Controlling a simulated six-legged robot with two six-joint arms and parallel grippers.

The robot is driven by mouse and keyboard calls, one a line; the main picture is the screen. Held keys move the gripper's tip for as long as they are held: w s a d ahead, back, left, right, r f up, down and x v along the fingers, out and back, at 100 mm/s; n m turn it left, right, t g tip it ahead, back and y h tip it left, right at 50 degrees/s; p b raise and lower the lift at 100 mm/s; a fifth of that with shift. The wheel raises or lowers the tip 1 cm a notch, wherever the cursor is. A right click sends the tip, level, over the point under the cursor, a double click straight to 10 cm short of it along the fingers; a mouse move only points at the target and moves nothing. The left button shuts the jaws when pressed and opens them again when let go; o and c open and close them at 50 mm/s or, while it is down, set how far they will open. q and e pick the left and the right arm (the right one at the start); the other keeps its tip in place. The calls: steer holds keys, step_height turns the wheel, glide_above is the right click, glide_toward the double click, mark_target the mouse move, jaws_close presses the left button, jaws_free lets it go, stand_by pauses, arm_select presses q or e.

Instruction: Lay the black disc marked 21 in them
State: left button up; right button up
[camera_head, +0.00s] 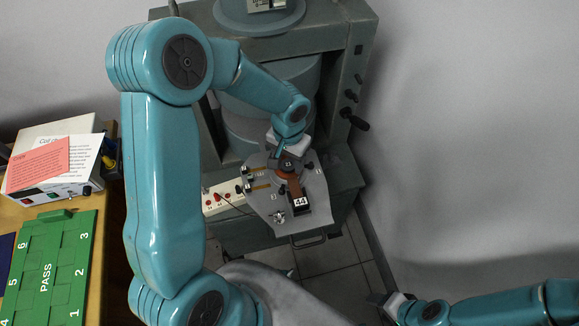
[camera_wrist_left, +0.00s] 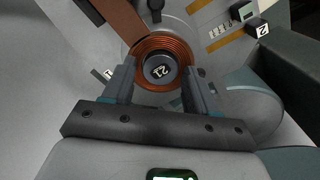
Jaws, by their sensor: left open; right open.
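The black disc marked 21 (camera_wrist_left: 159,71) sits in the middle of a copper-coloured ring coil (camera_wrist_left: 146,47). In the head view the disc (camera_head: 288,163) is small and dark on the grey plate (camera_head: 315,190). My left gripper (camera_wrist_left: 161,75) is open, with one finger on each side of the disc and coil. In the head view it is just behind the disc. I cannot tell whether its fingers touch anything. My right gripper (camera_head: 388,301) is open at the lower right, far from the plate.
A brown bar (camera_head: 294,186) runs from the coil towards a black block marked 44 (camera_head: 300,202). A white terminal strip (camera_head: 226,199) lies left of the plate. A green PASS board (camera_head: 50,265) and a power box (camera_head: 50,165) stand on the left bench. The grey magnet frame (camera_head: 345,100) rises behind.

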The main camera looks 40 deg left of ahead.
mark_target(288, 164)
arm_select(q)
steer(key=c, duration=0.8)
steer(key=shift+r+p, duration=0.3)
steer(key=shift+r, duration=0.15)
steer(key=shift+c, duration=0.2)
steer(key=shift+r+p, duration=1.35)
steer(key=shift+r, duration=0.75)
